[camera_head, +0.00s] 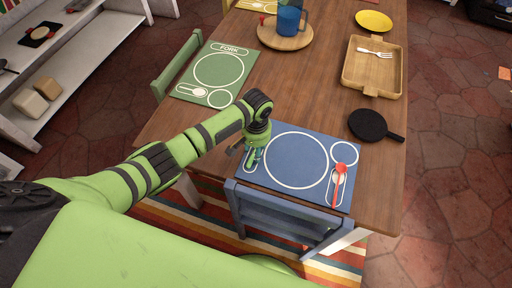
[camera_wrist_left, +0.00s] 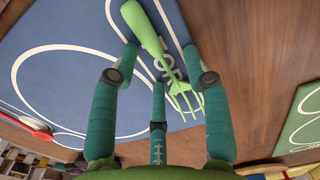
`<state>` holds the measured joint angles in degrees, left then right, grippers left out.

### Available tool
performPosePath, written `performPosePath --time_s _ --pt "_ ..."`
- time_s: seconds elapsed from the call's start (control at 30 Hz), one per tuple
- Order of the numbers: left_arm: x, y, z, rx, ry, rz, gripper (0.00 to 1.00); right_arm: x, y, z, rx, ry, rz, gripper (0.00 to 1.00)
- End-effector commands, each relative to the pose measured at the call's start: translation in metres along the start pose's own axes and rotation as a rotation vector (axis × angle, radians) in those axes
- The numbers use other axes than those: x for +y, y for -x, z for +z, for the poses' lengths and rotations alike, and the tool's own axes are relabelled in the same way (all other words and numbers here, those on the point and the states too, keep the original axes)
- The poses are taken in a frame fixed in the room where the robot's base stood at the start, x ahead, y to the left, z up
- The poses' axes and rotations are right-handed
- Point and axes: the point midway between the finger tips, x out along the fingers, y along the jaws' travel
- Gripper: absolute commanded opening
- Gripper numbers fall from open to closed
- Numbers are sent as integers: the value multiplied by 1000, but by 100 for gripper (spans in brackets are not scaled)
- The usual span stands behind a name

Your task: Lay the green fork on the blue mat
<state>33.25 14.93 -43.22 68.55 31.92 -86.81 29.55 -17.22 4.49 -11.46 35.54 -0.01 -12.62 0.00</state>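The green fork (camera_wrist_left: 146,30) lies over the fork place of the blue mat (camera_wrist_left: 85,65), seen close up in the left wrist view. It appears to rest on the mat, tines towards my palm. My left gripper (camera_wrist_left: 160,58) is above it, its teal fingers spread on either side with visible gaps to the handle. In the head view the left gripper (camera_head: 252,153) is over the left edge of the blue mat (camera_head: 275,182), and it mostly hides the fork. My right gripper is not in view.
A red spoon (camera_head: 340,170) lies on the mat's right side. A black pan (camera_head: 370,125), a wooden tray (camera_head: 372,85) with a white fork, and a round board (camera_head: 285,38) with a blue mug (camera_head: 289,20) stand beyond. A green mat (camera_head: 235,88) lies left. A blue chair (camera_head: 275,215) stands in front.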

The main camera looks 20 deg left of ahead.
Motion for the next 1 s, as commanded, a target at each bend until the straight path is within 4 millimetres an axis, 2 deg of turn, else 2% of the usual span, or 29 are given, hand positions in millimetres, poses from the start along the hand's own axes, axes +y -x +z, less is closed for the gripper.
performPosePath --time_s 0.17,0.23,0.5,0.7,0.83,1.0 --pt "0 7 -1 2 -1 0 48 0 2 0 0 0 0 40" --pt "0 15 -1 3 -1 1 48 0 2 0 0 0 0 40" --pt "0 72 -2 6 -2 3 48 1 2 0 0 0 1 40" --pt "0 107 -1 4 -1 2 48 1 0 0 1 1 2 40" --pt "0 119 -1 1 0 1 48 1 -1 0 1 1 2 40" --pt "0 124 0 0 1 0 48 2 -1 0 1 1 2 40"
